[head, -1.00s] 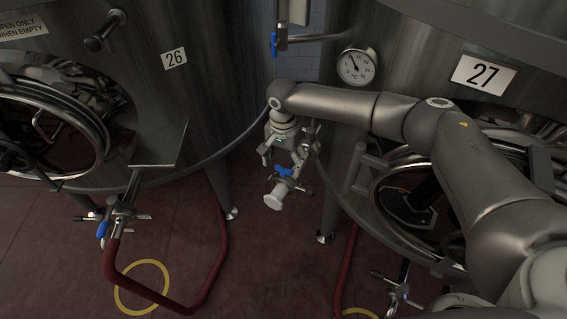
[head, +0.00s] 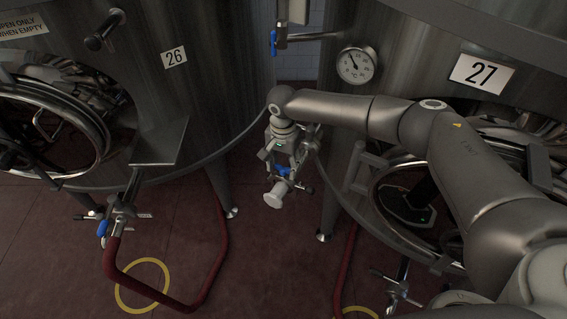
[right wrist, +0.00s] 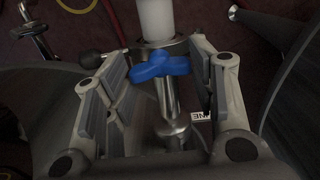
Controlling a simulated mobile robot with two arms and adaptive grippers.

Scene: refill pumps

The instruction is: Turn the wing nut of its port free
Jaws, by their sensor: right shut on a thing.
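The blue wing nut (right wrist: 160,66) sits on a steel port fitting (right wrist: 168,98), with a white round end piece (right wrist: 155,18) beyond it. The white end piece (head: 275,196) points down toward the front. My left gripper is in neither view.
Tank 26 (head: 215,95) stands at left with an outlet valve (head: 118,218) and red hose (head: 212,285). Tank 27 (head: 425,80) stands at right with a dial gauge (head: 357,65). A black-knobbed lever (right wrist: 90,58) lies beside my left-hand finger in the wrist view.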

